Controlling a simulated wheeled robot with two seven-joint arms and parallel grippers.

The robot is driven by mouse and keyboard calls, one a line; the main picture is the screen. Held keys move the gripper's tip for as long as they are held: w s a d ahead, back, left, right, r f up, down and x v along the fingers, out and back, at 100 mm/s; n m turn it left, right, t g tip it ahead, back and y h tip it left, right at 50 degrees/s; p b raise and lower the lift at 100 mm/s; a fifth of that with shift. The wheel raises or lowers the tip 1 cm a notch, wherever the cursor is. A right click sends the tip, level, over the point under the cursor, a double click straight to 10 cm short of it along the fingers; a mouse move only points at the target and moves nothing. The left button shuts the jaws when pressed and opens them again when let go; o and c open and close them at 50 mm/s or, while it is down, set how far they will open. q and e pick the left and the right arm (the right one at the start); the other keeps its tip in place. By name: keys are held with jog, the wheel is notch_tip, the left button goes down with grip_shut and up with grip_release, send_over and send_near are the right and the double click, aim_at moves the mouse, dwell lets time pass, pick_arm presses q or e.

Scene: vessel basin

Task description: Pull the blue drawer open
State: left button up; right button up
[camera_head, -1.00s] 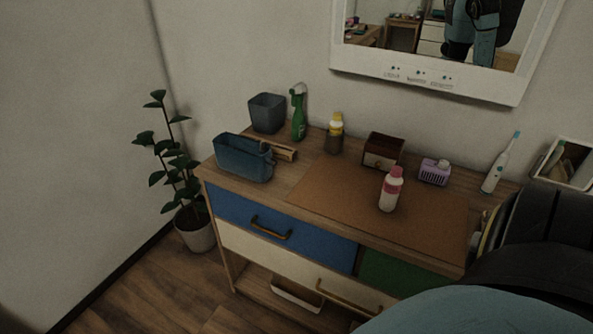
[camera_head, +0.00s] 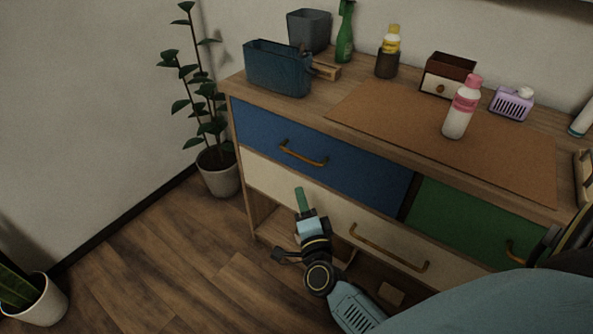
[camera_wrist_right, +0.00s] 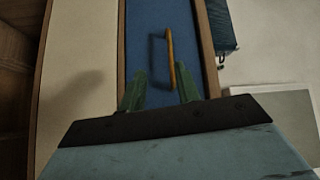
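The blue drawer (camera_head: 355,172) is shut, in the upper left of the wooden cabinet's front. Its brass handle (camera_head: 303,155) is a horizontal bar. My right gripper (camera_head: 301,197) is in front of the cabinet, below and apart from the handle, with green fingers pointing up in the head view. In the right wrist view, the fingers (camera_wrist_right: 161,78) are spread with nothing between them. The blue drawer (camera_wrist_right: 142,38) and its handle (camera_wrist_right: 170,58) are beyond the fingertips, the handle nearer the right finger. My left gripper is not in view.
A cream drawer (camera_head: 285,181) lies under the blue one, with a green drawer (camera_head: 465,222) to the right. The top (camera_head: 240,82) holds a blue bin (camera_head: 277,70), bottles and small boxes. A potted plant (camera_head: 218,172) stands left of the cabinet. The floor in front is clear.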

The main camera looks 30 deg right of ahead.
aim_at(296, 153)
pick_arm(q)
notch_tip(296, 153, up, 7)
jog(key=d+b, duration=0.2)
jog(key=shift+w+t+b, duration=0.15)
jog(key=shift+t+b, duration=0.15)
jog(key=shift+b, duration=0.05)
pick_arm(e)
jog(key=shift+m+h, duration=0.6)
jog(key=shift+m, duration=0.2)
jog(key=shift+s+d+r+x, duration=0.1)
jog(key=shift+r+x, duration=0.15)
jog(key=shift+x, duration=2.1)
jog(key=shift+s+d+r+x, duration=0.15)
jog(key=shift+r+x, duration=0.1)
jog(key=shift+x, duration=2.1)
jog(key=shift+d+r+x, duration=0.1)
jog(key=shift+r+x, duration=0.15)
jog(key=shift+x, duration=2.1)
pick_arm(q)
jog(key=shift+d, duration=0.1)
pick_arm(e)
jog(key=shift+c, duration=0.2)
grip_shut()
